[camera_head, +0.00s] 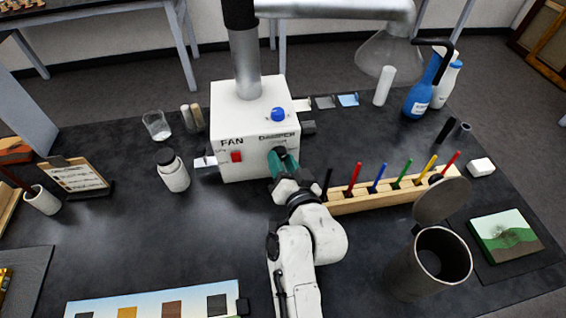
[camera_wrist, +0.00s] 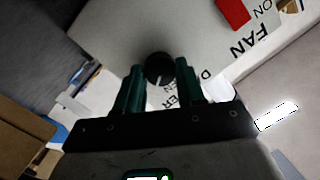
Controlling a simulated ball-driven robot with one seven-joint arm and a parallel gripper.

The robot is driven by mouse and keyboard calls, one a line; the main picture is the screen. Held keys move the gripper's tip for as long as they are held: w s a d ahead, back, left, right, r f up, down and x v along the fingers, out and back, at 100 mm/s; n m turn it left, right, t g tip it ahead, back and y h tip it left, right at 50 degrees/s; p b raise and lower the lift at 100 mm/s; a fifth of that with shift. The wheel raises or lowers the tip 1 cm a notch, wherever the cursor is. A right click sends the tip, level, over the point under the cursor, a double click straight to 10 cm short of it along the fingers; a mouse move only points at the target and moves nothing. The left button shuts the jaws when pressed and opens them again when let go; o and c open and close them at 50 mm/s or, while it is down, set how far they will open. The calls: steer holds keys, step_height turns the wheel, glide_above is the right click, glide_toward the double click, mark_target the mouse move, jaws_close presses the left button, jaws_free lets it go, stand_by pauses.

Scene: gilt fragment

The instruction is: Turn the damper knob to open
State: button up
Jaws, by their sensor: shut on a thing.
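The white fan box (camera_head: 245,125) stands at the back middle of the bench, with a red switch (camera_head: 236,156) under the word FAN and a damper label (camera_head: 279,136) to its right. My gripper (camera_head: 284,158) is at the front face below that label. In the wrist view, the black round damper knob (camera_wrist: 158,68) with a white pointer line sits between the green fingertips of my gripper (camera_wrist: 160,78), which is shut on it. The fingers hide part of the lettering beside the knob. In the head view my gripper hides the knob.
A blue knob (camera_head: 278,114) is on top of the box. A wooden rack (camera_head: 375,196) of coloured pens stands close to the right of my gripper. A white jar (camera_head: 173,172) stands left of the box. An open metal can (camera_head: 430,265) is at the front right.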

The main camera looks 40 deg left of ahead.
steer(key=n+h+b, duration=0.1)
steer(key=n, duration=0.4)
steer(key=n+t+h+b, duration=0.1)
steer(key=n, duration=0.3)
steer(key=shift+s+a+n, duration=0.1)
steer(key=shift+n, duration=0.3)
steer(key=shift+r+t+h, duration=0.1)
steer(key=shift+t+h, duration=0.2)
steer(key=o, duration=1)
steer(key=shift+o, duration=0.2)
steer(key=v, duration=1)
steer(key=shift+s+d+b, duration=0.3)
steer(key=shift+b, duration=0.05)
steer(key=shift+r, duration=0.1)
